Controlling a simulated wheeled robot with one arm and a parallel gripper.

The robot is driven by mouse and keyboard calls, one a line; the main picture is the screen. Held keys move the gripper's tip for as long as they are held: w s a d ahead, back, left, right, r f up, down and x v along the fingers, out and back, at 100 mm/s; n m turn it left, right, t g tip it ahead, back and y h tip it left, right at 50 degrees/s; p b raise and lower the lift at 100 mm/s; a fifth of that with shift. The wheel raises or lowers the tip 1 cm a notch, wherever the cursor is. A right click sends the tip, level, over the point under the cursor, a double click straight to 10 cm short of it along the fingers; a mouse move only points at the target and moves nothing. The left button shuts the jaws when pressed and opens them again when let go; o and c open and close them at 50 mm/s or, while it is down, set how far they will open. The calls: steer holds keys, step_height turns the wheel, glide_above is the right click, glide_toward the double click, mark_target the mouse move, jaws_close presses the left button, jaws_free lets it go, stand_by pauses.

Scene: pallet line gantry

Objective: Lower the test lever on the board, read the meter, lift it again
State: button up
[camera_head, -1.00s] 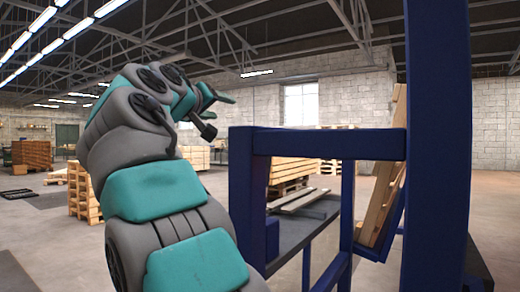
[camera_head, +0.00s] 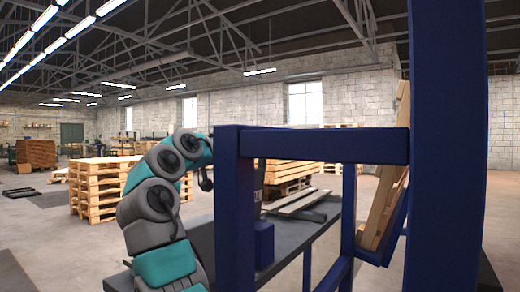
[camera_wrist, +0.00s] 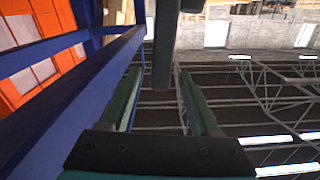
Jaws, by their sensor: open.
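My gripper (camera_wrist: 160,75) is open in the wrist view, its two teal fingers apart with nothing clasped between them. A dark round bar (camera_wrist: 164,45) shows beyond the fingertips; I cannot tell whether it is the test lever or touches them. In the head view my arm bends toward the blue frame, and the gripper itself is hidden behind the left post. I cannot make out the board, the lever or the meter in either view.
A blue frame (camera_head: 330,146) stands close in front, with a thick post (camera_head: 447,150) at right. A grey table (camera_head: 290,237) lies behind it. A blue beam (camera_wrist: 70,95) runs beside my gripper, near orange panels (camera_wrist: 40,60). Stacked pallets (camera_head: 100,190) stand at left.

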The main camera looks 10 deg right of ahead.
steer(key=p+x, duration=0.2)
steer(key=x, duration=0.4)
steer(key=shift+w+d, duration=0.45)
steer(key=shift+w, duration=0.05)
steer(key=shift+c, duration=0.2)
jaws_close()
stand_by(0.8)
